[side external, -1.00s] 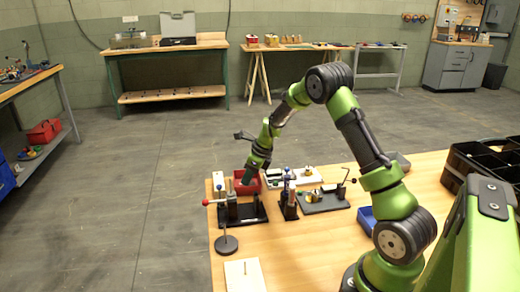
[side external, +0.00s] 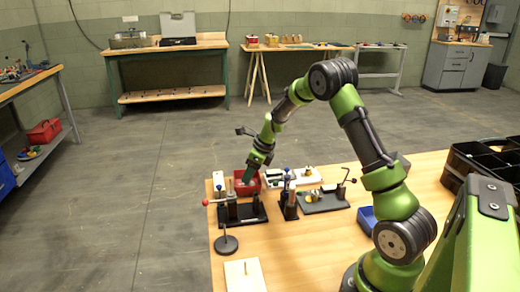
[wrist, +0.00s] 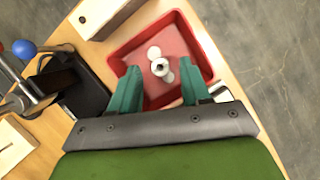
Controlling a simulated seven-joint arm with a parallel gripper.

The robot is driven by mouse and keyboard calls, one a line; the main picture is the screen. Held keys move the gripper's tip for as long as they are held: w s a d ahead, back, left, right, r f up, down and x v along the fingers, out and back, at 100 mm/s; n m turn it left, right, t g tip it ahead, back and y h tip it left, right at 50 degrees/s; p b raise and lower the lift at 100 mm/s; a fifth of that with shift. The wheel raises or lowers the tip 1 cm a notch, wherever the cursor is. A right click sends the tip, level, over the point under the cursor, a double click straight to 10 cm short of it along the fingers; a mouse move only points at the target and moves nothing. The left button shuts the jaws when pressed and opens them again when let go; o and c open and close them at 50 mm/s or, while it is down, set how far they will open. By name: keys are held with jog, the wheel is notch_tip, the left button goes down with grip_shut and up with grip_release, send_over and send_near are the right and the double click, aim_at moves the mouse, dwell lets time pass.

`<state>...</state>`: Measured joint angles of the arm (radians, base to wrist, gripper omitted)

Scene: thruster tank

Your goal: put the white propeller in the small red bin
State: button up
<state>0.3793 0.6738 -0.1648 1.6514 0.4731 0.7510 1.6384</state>
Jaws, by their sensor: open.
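The white propeller (wrist: 160,66) lies inside the small red bin (wrist: 196,38), near the middle of its floor, in the wrist view. My gripper (wrist: 158,85) is over the bin with its two green fingers apart, one on each side of the propeller's near end. Nothing is held between the fingers. In the side external view my gripper (side external: 248,174) is at the red bin (side external: 247,188) near the table's far left edge. The propeller cannot be made out in that view.
Black fixtures with a red-knobbed lever (side external: 240,212) and a blue-topped post (side external: 288,200) stand close to the bin. A wooden block (wrist: 103,14) sits beside it. A blue bin (side external: 367,219) stands further right. The table front is mostly clear.

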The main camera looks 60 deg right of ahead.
jog(key=v, duration=1)
jog(key=s+a+r+n, duration=0.2)
jog(key=a+r+n, duration=0.4)
jog(key=a, duration=0.1)
jog(key=s+a+r+n+t, duration=0.1)
jog(key=s+a+r+n, duration=0.1)
jog(key=s+a+n, duration=0.6)
jog(key=s+a+r+n+t, duration=0.1)
jog(key=s+a+r+n, duration=0.2)
jog(key=s+a+n, duration=0.6)
jog(key=s+n, duration=0.1)
jog(key=n, duration=0.4)
jog(key=shift+s+r+t+y, duration=0.25)
jog(key=shift+t+y, duration=0.05)
jog(key=shift+t, duration=0.1)
